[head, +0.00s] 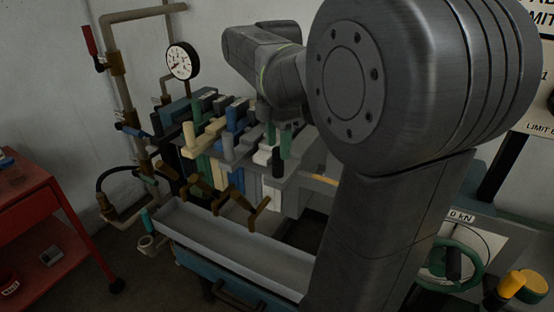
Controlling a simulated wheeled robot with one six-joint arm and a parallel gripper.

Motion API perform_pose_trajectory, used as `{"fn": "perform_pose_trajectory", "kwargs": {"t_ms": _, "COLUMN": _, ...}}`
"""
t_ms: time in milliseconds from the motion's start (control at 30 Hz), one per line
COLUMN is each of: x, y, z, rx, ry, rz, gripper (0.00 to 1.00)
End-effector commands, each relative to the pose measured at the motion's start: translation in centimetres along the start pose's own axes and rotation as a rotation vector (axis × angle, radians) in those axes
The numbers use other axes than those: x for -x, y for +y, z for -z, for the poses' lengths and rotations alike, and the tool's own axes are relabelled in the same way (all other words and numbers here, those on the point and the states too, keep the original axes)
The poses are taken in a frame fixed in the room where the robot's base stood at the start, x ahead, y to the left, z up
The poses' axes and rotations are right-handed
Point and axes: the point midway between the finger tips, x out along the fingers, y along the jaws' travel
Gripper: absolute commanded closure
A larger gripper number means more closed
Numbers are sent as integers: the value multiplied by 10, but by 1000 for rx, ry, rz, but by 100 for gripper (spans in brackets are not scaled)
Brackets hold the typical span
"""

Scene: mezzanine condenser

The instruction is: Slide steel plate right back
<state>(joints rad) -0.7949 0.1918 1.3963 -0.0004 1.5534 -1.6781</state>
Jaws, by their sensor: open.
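A row of upright plates in blue, cream, grey and white stands on a frame in the middle of the head view. A grey plate-like piece (316,184) is at the right end of the row, partly hidden by my arm. I cannot tell for sure that it is the right steel plate. My gripper (279,126) is at the end of my wrist, over the right part of the row. It is open, but its fingers are small and hard to separate from the green handles near it. I cannot tell whether it touches a plate.
A long grey trough (200,234) with brown handles (258,213) above it runs along the front. Pipes and a pressure gauge (182,61) stand behind left. A red cart (30,205) is at left. A green handwheel (452,264) is at lower right. My arm blocks the right side.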

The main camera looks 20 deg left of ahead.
Motion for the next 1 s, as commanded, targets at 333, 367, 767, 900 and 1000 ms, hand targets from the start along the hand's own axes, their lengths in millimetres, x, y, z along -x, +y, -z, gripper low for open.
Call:
{"fn": "perform_pose_trajectory", "kwargs": {"t_ms": 333, "x": -47, "y": 0, "z": 0, "rx": -1, "ry": 0, "rz": 2, "gripper": 53}}
{"fn": "perform_pose_trajectory", "kwargs": {"t_ms": 367, "x": -48, "y": 0, "z": 0, "rx": -1, "ry": 0, "rz": 2, "gripper": 53}}
{"fn": "perform_pose_trajectory", "kwargs": {"t_ms": 767, "x": -50, "y": 0, "z": 0, "rx": -1, "ry": 0, "rz": 0, "gripper": 69}}
{"fn": "perform_pose_trajectory", "kwargs": {"t_ms": 900, "x": -50, "y": 0, "z": 0, "rx": -1, "ry": 0, "rz": -1, "gripper": 96}}
{"fn": "perform_pose_trajectory", "kwargs": {"t_ms": 1000, "x": -50, "y": 0, "z": 0, "rx": -1, "ry": 0, "rz": -1, "gripper": 100}}
